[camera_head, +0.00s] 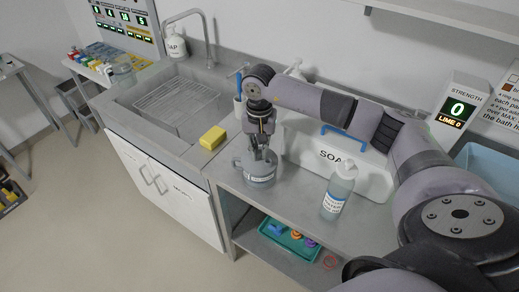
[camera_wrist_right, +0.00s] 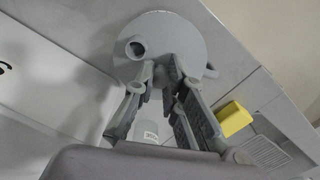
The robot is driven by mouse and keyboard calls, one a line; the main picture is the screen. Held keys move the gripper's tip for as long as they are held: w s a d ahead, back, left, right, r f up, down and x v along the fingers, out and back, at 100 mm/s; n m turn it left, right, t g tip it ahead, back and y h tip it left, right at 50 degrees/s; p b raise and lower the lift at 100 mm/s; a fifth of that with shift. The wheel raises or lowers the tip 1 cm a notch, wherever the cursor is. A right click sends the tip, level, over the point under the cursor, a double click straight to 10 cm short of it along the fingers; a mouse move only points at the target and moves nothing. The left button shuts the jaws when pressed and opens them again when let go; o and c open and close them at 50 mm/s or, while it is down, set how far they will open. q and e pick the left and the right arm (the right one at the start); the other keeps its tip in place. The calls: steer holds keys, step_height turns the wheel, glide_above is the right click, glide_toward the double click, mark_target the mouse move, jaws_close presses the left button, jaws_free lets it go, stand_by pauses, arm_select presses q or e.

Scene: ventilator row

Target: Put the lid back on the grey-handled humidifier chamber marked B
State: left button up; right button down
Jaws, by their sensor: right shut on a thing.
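In the head view my right gripper (camera_head: 262,153) points down at a round grey chamber (camera_head: 262,181) on the counter. Its fingers are shut on the middle of the grey lid (camera_head: 248,162), at the chamber's top. I cannot tell whether the lid is fully seated. No letter B is readable, and the chamber's handle cannot be made out. My left gripper is not in view.
A yellow sponge (camera_head: 213,138) lies left of the chamber, by the sink (camera_head: 172,108). A labelled bottle (camera_head: 339,191) stands to the right. A teal tray (camera_head: 289,240) is on the shelf below.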

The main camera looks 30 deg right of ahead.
steer(key=shift+f+b, duration=0.2)
steer(key=shift+b, duration=0.5)
stand_by(0.8)
stand_by(0.3)
steer(key=c, duration=1.6)
jaws_free()
steer(key=shift+o, duration=0.6)
steer(key=o, duration=0.4)
steer(key=shift+r, duration=0.2)
steer(key=shift+r+p, duration=1.75)
steer(key=shift+r, duration=1.6)
steer(key=shift+c, duration=0.2)
jaws_close()
